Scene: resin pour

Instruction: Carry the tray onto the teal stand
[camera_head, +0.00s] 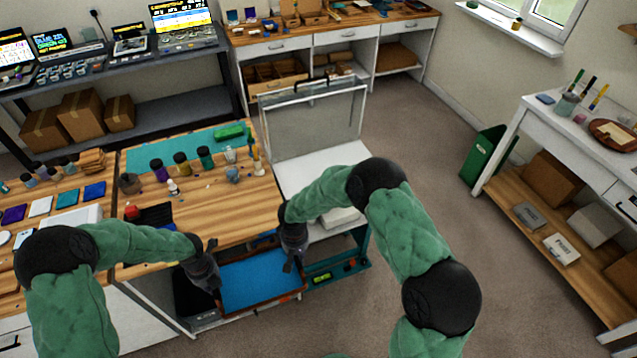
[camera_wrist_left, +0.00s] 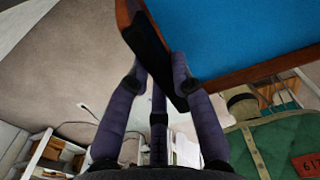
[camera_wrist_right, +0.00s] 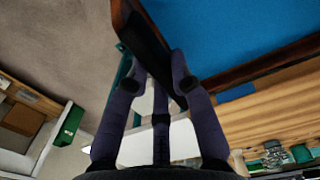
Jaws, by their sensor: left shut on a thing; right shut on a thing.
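The tray (camera_head: 266,306) has a blue floor and a brown wooden rim. It is held off the front edge of the wooden workbench, between my two arms, and looks about level. My left gripper (camera_head: 212,284) is shut on its left end, and my right gripper (camera_head: 293,258) is shut on its right end. Both wrist views show the fingers around a dark piece on the tray's rim (camera_wrist_left: 250,71) (camera_wrist_right: 255,68). A teal frame (camera_head: 350,268), apparently the teal stand, shows low to the right of the tray. My right arm and the tray hide part of it.
The workbench (camera_head: 225,215) behind the tray carries bottles and a teal mat (camera_head: 190,147). A white cabinet with a raised clear panel (camera_head: 315,125) stands right of it. A green bin (camera_head: 487,155) and white table (camera_head: 550,120) are further right. The floor between is clear.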

